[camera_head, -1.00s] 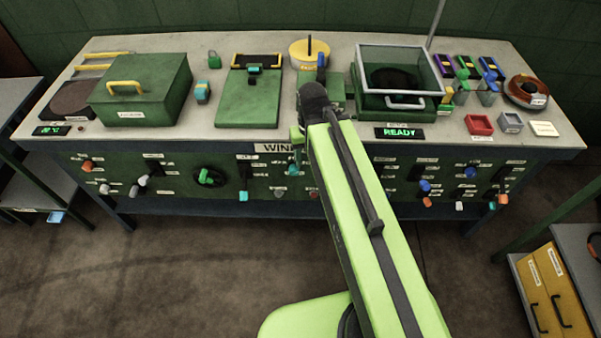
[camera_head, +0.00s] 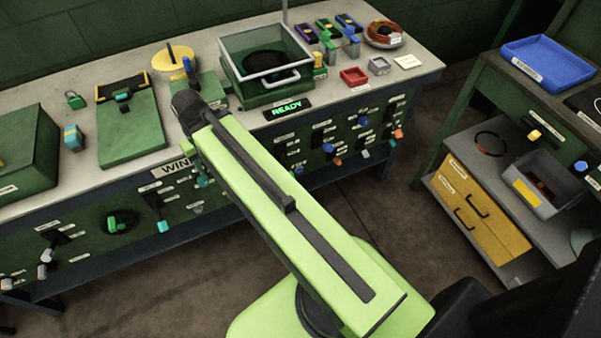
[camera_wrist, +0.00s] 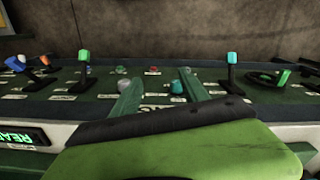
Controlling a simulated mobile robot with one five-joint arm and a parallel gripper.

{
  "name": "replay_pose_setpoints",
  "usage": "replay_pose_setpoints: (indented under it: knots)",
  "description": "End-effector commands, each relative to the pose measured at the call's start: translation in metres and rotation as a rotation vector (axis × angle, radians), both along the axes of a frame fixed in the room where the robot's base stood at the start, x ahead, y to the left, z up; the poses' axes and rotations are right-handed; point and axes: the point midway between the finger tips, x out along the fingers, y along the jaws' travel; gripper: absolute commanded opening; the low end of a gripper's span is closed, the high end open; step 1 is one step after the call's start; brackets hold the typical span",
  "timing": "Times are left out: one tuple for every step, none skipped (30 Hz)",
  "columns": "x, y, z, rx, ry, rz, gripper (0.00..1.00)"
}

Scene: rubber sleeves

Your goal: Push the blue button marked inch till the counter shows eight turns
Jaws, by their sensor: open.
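My gripper (camera_wrist: 157,76) is open in the wrist view, its two green fingers apart and pointing at the bench's front panel. Nothing is held. A teal-blue button (camera_wrist: 177,87) shows beside the right finger, with a small red button (camera_wrist: 152,72) beyond, between the fingers. A grey button (camera_wrist: 122,70) is near the left finger. The labels are too small to read, so I cannot tell which one is marked inch. The green-lit display (camera_head: 287,111) reads READY, and no turn count is legible. In the head view my arm largely hides the gripper.
Levers stand around the gripper: one with a blue knob (camera_wrist: 231,58) to the right, one with a green knob (camera_wrist: 83,56) to the left. A clear-lidded box (camera_head: 265,63) and a yellow disc (camera_head: 172,57) stand on the bench. A side bench holds a blue tray (camera_head: 547,63).

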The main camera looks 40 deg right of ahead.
Motion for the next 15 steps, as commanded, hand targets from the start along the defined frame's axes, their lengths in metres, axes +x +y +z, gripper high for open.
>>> replay_pose_setpoints:
  knots:
    - [0.0,0.0,0.0,0.0,0.0,0.0,0.52]
    - [0.0,0.0,0.0,0.0,0.0,0.0,0.52]
    - [0.0,0.0,0.0,0.0,0.0,0.0,0.52]
    - [0.0,0.0,0.0,0.0,0.0,0.0,0.51]
    - [0.0,0.0,0.0,0.0,0.0,0.0,0.47]
    - [0.0,0.0,0.0,0.0,0.0,0.0,0.42]
    - [0.0,0.0,0.0,0.0,0.0,0.0,0.38]
    - [0.0,0.0,0.0,0.0,0.0,0.0,0.34]
    - [0.0,0.0,0.0,0.0,0.0,0.0,0.29]
    - [0.0,0.0,0.0,0.0,0.0,0.0,0.25]
    - [0.0,0.0,0.0,0.0,0.0,0.0,0.21]
    - [0.0,0.0,0.0,0.0,0.0,0.0,0.16]
    - [0.0,0.0,0.0,0.0,0.0,0.0,0.12]
    - [0.0,0.0,0.0,0.0,0.0,0.0,0.08]
    - [0.0,0.0,0.0,0.0,0.0,0.0,0.02]
